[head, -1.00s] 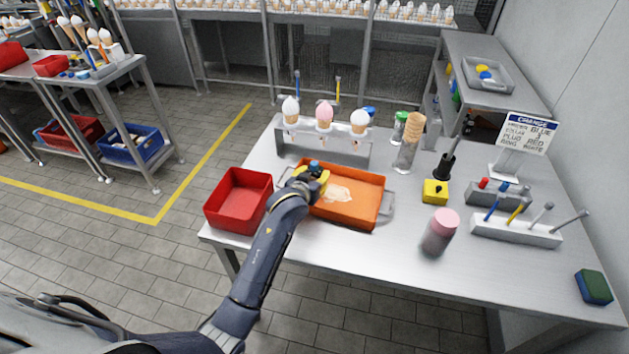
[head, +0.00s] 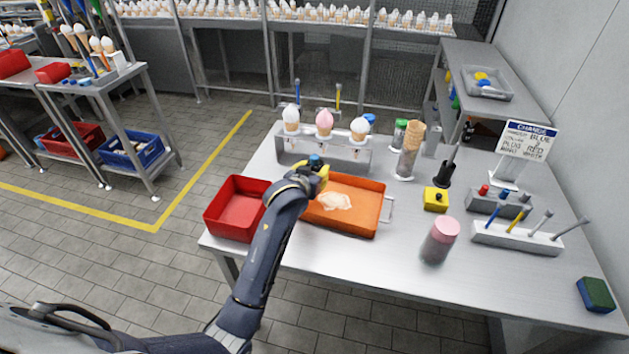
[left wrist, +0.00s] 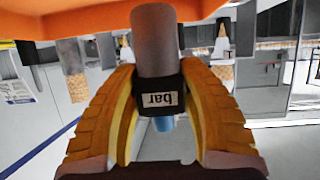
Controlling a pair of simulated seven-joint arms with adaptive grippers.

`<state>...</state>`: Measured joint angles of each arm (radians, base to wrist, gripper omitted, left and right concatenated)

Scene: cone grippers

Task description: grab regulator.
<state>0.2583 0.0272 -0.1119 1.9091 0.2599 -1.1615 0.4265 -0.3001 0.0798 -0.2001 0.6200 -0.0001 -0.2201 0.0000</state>
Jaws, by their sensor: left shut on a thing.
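The regulator (left wrist: 156,48) is a grey cylinder with a black band, a label reading "bar" and a blue end. It fills the middle of the left wrist view, between the yellow fingers of my left gripper (left wrist: 163,112), which are shut on it. In the head view my left gripper (head: 322,176) is over the back left of the orange tray (head: 350,222). The regulator's dark blue top (head: 316,160) shows above the fingers; the rest of it is hidden there. My right gripper is not in view.
A pale spill (head: 335,201) lies in the orange tray. A red bin (head: 237,222) stands left of it. A rack (head: 325,155) with ice cream cones stands close behind. A pink-capped jar (head: 439,241) and a yellow box (head: 436,199) stand right. The front of the table is clear.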

